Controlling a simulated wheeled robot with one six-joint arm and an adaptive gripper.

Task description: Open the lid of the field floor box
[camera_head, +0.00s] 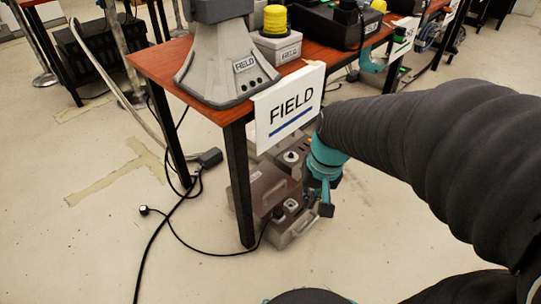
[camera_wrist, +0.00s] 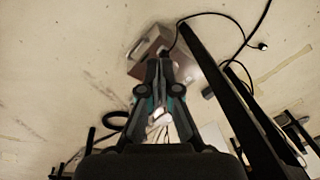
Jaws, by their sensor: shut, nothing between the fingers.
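The field floor box (camera_head: 266,192) sits on the floor under the front end of the wooden table. It shows a brown top and grey sides, partly hidden by a table leg, other items and my gripper. In the wrist view the box (camera_wrist: 145,48) lies just beyond my fingertips, its brown top partly covered by them. I cannot tell whether its lid is shut or partly raised. My gripper (camera_head: 326,208) is at the right side of the box, low and pointing down. In the wrist view my gripper (camera_wrist: 161,66) has its fingertips together, holding nothing. Contact with the box cannot be told.
The table (camera_head: 160,66) carries a grey FIELD horn (camera_head: 222,65) and a yellow-topped unit (camera_head: 275,35). A white FIELD sign (camera_head: 290,106) hangs at its corner. A black table leg (camera_head: 240,185) stands before the box. A black cable (camera_head: 195,247) runs across the floor. Open floor lies left.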

